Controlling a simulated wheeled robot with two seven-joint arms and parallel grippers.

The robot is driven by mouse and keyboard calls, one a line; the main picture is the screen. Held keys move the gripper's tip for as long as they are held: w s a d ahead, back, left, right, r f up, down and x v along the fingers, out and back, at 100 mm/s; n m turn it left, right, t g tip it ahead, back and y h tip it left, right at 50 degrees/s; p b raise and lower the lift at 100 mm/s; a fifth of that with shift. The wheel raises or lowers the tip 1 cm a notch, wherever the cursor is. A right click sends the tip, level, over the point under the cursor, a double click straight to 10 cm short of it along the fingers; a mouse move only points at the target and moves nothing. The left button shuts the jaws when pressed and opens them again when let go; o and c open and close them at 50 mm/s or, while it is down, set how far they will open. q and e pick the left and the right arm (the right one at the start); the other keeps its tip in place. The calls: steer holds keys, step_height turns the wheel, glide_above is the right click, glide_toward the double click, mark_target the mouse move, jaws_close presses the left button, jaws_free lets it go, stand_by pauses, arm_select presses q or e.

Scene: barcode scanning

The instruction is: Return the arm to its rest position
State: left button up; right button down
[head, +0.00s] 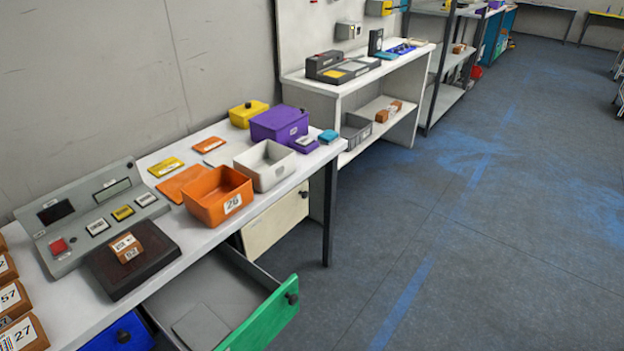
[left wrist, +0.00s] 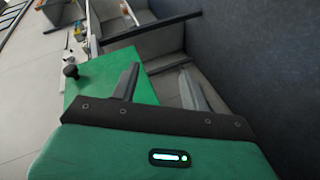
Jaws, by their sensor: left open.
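My left gripper (left wrist: 158,82) shows in the left wrist view with its two fingers spread apart and nothing between them. Behind the fingers there is a green drawer front with a dark knob (left wrist: 70,71). Neither of my grippers shows in the head view. There, an open drawer with a green front (head: 262,318) sticks out below the table and holds a flat grey piece (head: 200,328). Whether the left gripper touches the drawer cannot be told.
The white table (head: 228,232) carries a scanner console (head: 92,218), a brown box on a dark pad (head: 133,262), an orange bin (head: 217,197), a white bin (head: 265,166) and a purple bin (head: 279,125). Brown boxes stand at the left edge. Floor on the right is clear.

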arm_select(q)
steer(key=s+a+f+m+g+y+p, duration=0.1)
steer(key=s+a+f+m+g+p, duration=0.2)
steer(key=s+f, duration=0.45)
steer(key=s+a+f+m+g+y+p, duration=0.1)
steer(key=s+a+f+m+g, duration=0.3)
steer(key=f, duration=0.6)
steer(key=s+a+f+m+g+y+p, duration=0.1)
steer(key=s+a+f, duration=0.2)
steer(key=s, duration=0.3)
steer(key=s+a+f+m+g+p, duration=0.1)
steer(key=s+a+f+m+g, duration=0.1)
steer(key=s, duration=0.5)
steer(key=s+a+f+m+g+y+p, duration=0.1)
steer(key=s+a+f+m+g, duration=0.1)
steer(key=s+a+f, duration=0.2)
steer(key=s, duration=0.3)
steer(key=shift+s+a+y, duration=0.2)
steer(key=shift+s+y, duration=0.05)
steer(key=shift+y, duration=0.05)
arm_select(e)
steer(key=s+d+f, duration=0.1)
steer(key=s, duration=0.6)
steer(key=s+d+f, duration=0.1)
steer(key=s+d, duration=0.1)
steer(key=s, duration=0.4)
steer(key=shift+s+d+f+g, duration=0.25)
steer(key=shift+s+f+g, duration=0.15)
